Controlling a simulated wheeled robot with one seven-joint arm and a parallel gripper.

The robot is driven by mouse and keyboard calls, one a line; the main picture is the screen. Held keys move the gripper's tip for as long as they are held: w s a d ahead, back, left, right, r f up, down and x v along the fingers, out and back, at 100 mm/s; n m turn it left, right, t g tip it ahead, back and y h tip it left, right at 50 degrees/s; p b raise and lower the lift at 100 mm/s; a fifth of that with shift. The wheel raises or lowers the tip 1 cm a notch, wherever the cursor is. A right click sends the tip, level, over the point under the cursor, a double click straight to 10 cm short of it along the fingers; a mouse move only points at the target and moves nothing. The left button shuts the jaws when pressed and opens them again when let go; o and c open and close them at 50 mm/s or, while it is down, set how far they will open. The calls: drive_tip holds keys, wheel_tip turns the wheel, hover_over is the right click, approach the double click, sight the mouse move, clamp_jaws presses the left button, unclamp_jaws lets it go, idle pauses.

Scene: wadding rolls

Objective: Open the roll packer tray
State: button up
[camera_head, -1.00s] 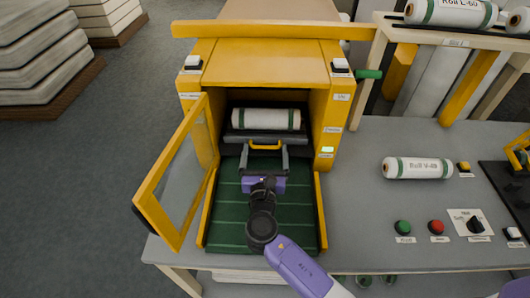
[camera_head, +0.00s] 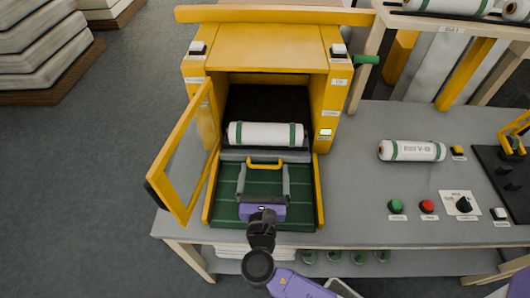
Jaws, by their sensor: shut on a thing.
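The yellow roll packer (camera_head: 262,62) stands on the table with its glazed door (camera_head: 184,150) swung open to the left. Its tray (camera_head: 262,155) with a grey front edge is pulled out of the packer's opening over the green ribbed bed (camera_head: 225,193). A white roll with green bands (camera_head: 265,134) lies on the tray. A yellow handle (camera_head: 265,162) shows at the tray's front.
A second roll (camera_head: 411,151) lies on the grey table (camera_head: 350,215) to the right. Green (camera_head: 397,206) and red (camera_head: 428,207) buttons and a black knob (camera_head: 463,204) are near it. Stacked wadding (camera_head: 40,45) stands at the far left. The floor at left is clear.

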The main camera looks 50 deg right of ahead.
drive_tip(key=shift+p+v, duration=0.4)
drive_tip(key=shift+v, duration=2.15)
drive_tip(key=o, duration=1.8)
drive_tip(key=shift+b+v, duration=0.75)
drive_tip(key=shift+v, duration=3.1)
